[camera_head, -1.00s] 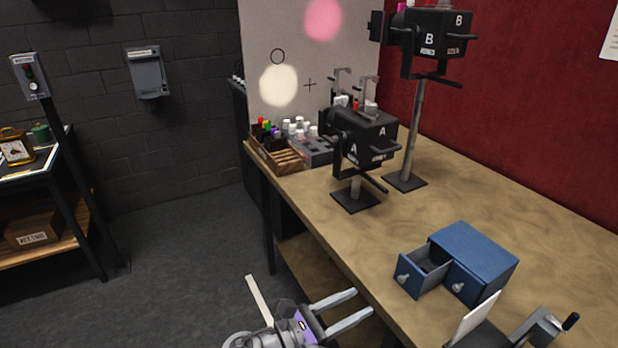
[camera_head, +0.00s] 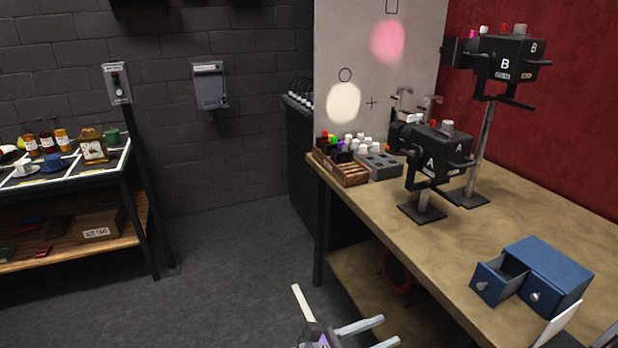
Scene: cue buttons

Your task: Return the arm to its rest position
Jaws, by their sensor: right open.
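My right gripper (camera_head: 372,334) shows at the bottom of the head view, right of centre. Its two pale fingers are apart with nothing between them. It is in front of the near left edge of the wooden workbench (camera_head: 465,245) and touches nothing that I can see. Only the hand's top end shows; the rest of the arm is cut off by the lower frame edge. My left gripper is not in view.
Spotlights A (camera_head: 437,155) and B (camera_head: 508,62) stand on the bench. A blue drawer box (camera_head: 557,271) with one drawer pulled out sits nearer. A wooden crate (camera_head: 345,173) is at the far end. A shelf table (camera_head: 75,180) stands left; the floor between (camera_head: 235,255) is clear.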

